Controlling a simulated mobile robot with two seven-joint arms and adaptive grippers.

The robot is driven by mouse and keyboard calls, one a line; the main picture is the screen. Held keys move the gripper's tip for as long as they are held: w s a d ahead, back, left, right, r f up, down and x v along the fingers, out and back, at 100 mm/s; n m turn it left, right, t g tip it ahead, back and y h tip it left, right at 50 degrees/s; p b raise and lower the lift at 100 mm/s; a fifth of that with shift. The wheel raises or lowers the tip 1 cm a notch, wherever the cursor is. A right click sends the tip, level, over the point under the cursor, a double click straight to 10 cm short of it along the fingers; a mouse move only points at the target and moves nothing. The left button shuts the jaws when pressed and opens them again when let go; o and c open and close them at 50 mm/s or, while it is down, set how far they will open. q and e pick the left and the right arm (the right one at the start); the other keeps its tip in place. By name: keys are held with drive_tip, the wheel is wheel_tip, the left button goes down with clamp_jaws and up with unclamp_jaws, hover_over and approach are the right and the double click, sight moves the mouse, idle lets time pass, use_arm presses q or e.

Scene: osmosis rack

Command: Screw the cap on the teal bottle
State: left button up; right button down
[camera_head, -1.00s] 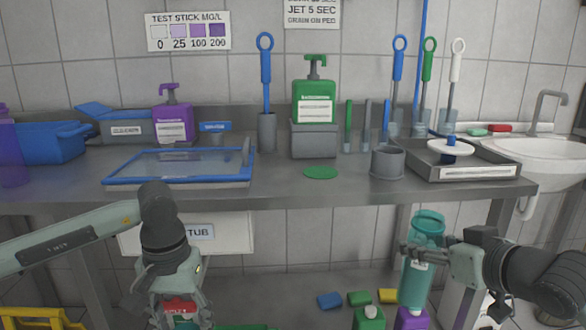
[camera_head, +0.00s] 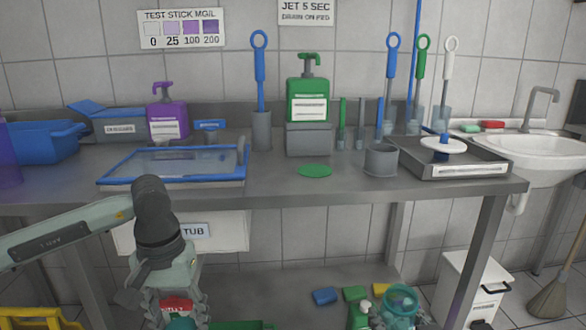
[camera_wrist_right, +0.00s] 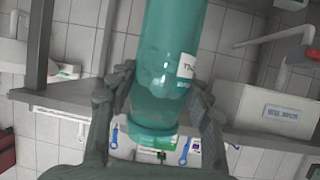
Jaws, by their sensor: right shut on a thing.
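The teal bottle (camera_head: 402,297) shows at the bottom edge of the head view, right of centre, with its wide round top ring turned toward the camera. In the right wrist view the translucent teal bottle (camera_wrist_right: 172,45) has a white label on its side. My right gripper (camera_wrist_right: 163,88) is shut on the bottle, one finger on each side near the wide ring. My left gripper (camera_head: 175,316) is low at left, partly cut off by the frame edge. A red labelled thing (camera_head: 177,304) and something teal show between its parts; its grip is unclear. I cannot make out a separate cap.
The steel bench (camera_head: 270,190) spans the view above both grippers. It carries a blue-framed tray (camera_head: 118,181), a green pump bottle (camera_head: 307,98) and a grey cup (camera_head: 381,160). Blue, green and yellow blocks lie below. A white bin (camera_head: 472,285) stands at right.

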drive_tip(key=s+a+r+n+g+y, duration=0.1)
drive_tip(key=s+a+n+g+y, duration=0.1)
drive_tip(key=a+n+y, duration=0.6)
drive_tip(key=a+g, duration=0.1)
drive_tip(key=a, duration=0.4)
drive_tip(key=shift+a+y, duration=0.25)
drive_tip(key=shift+y, duration=0.15)
use_arm(q)
drive_tip(key=d+r+m, duration=0.1)
drive_tip(key=d+r, duration=0.7)
drive_tip(key=d, duration=0.3)
drive_tip(key=s+d+r+m, duration=0.1)
drive_tip(key=d+r+m, duration=0.1)
drive_tip(key=d+r, duration=0.6)
drive_tip(key=d, duration=0.4)
drive_tip(key=shift+s+r, duration=0.25)
drive_tip(key=shift+d, duration=0.1)
drive_tip(key=shift+f, duration=2)
drive_tip(key=shift+s, duration=0.1)
